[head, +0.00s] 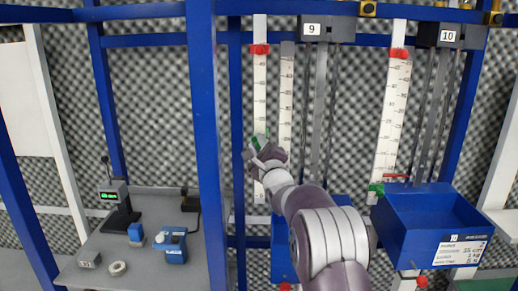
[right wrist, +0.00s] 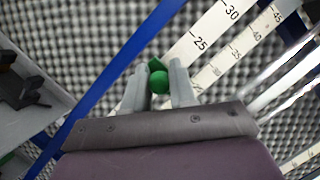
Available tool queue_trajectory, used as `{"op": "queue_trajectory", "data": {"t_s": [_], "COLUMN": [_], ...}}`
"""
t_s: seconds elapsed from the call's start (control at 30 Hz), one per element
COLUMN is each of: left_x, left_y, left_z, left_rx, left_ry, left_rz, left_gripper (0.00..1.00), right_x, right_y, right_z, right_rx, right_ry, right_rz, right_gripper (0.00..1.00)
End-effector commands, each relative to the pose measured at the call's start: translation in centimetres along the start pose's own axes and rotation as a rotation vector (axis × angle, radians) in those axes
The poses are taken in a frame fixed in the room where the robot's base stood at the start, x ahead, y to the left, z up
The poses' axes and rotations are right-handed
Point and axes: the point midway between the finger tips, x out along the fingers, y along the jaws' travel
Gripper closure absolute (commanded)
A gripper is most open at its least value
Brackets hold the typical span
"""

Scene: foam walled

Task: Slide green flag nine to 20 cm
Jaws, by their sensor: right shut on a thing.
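Green flag nine (head: 258,141) is on the left white scale (head: 260,90) at the rig labelled 9 (head: 311,29). My right gripper (head: 264,153) is at the flag and partly hides it. In the right wrist view the green flag (right wrist: 158,79) sits between the two grey fingers, and the gripper (right wrist: 160,85) is shut on it. The scale (right wrist: 193,47) beside it reads 25 and 30 just above the flag; the exact mark at the flag is hidden. A red flag (head: 260,49) sits near the top of the scale. My left gripper is not in view.
Rig 10 (head: 448,36) has its own scale (head: 394,110) with a green flag (head: 376,188) low down and a blue bin (head: 429,222). Blue posts (head: 204,130) stand left of my arm. A grey table (head: 140,258) holds small devices.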

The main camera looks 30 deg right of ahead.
Motion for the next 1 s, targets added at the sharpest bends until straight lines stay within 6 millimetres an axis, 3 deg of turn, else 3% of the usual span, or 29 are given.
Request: {"op": "queue_trajectory", "data": {"t_s": [0.1, 0.13, 0.2, 0.57, 0.67, 1.0], "left_x": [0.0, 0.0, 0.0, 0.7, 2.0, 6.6], "left_y": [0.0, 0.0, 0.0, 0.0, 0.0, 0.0], "left_z": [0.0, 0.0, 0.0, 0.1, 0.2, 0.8], "left_rx": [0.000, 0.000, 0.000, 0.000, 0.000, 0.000], "left_ry": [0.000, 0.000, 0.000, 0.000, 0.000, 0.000], "left_rz": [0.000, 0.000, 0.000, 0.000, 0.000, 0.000], "left_gripper": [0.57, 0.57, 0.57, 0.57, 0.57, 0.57], "right_x": [0.0, 0.0, 0.0, -0.7, -2.4, -10.7], "right_y": [-0.1, 0.0, 0.0, 0.2, 0.4, 0.5], "right_z": [0.0, 0.0, 0.0, -0.2, -0.4, -0.4], "right_rx": [0.000, 0.000, 0.000, 0.000, -0.001, -0.002], "right_ry": [-0.001, -0.001, -0.001, 0.001, 0.001, 0.000], "right_rz": [-0.002, -0.001, -0.001, 0.000, -0.002, -0.002], "right_gripper": [1.00, 0.65, 0.48, 0.48, 0.48, 0.48]}}
